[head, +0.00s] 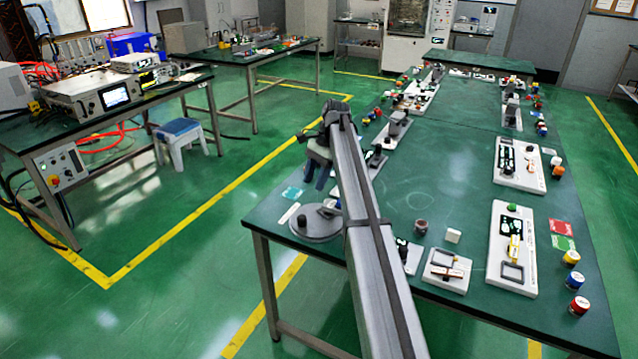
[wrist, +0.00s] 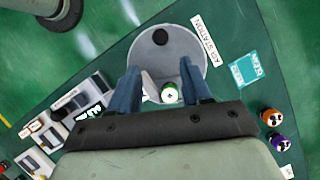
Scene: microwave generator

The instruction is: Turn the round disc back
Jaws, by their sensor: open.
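The grey round disc (head: 318,232) lies flat on the near left corner of the green table, with a small dark knob on it. In the wrist view the disc (wrist: 182,55) shows beyond my fingers, with the dark knob (wrist: 160,37) near its far edge. A small round piece with a green rim and white top (wrist: 169,95) shows between my fingers. My gripper (head: 317,183) hangs above the disc's far side in the head view. Its two blue-grey fingers (wrist: 163,76) are spread apart and hold nothing. My arm covers the right edge of the disc in the head view.
A white printed label (wrist: 206,41) and a teal card (wrist: 250,70) lie beside the disc. Orange and purple round pieces (wrist: 275,129) stand near the card. White device panels (wrist: 80,110) lie on the other side. The table's middle (head: 430,180) is mostly clear.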

